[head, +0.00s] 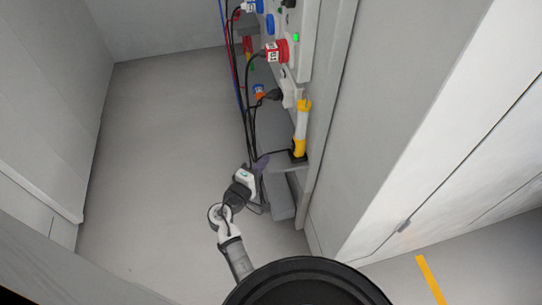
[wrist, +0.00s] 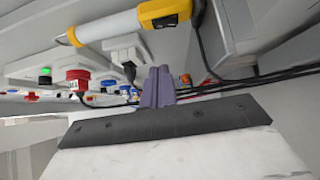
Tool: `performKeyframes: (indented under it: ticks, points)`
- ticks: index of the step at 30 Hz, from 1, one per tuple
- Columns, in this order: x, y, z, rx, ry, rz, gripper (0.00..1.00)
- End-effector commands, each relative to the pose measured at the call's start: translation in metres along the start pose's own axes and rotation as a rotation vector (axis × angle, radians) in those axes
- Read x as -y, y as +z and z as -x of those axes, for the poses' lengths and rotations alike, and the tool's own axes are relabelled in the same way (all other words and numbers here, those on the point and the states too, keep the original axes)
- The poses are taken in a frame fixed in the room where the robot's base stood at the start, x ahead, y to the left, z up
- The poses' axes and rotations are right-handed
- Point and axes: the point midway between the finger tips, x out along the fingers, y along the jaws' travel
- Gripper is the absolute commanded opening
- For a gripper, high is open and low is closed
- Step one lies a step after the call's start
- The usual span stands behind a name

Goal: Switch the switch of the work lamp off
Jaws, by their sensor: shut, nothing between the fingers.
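The work lamp (head: 301,130) is a white tube with yellow ends, mounted upright on the side of the grey panel in the head view. In the wrist view the work lamp (wrist: 115,26) lies across the top, its larger yellow end to the right.
Black cables (head: 250,135) hang close beside my gripper. A red plug (head: 276,51), blue plugs and a green-lit button (head: 295,38) are on the panel above. A grey box (head: 281,196) stands low on the right. The floor (head: 160,150) to the left is clear.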

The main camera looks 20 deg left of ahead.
Motion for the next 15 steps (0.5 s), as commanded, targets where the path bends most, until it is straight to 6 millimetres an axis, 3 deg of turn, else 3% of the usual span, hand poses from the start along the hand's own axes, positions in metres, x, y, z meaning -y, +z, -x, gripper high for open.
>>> performKeyframes:
  ticks: [6,15]
  points:
    - [-0.002,-0.001,0.034,-0.001,0.000,0.000,0.00]
    - [-0.004,0.000,0.044,0.000,0.000,0.000,0.00]
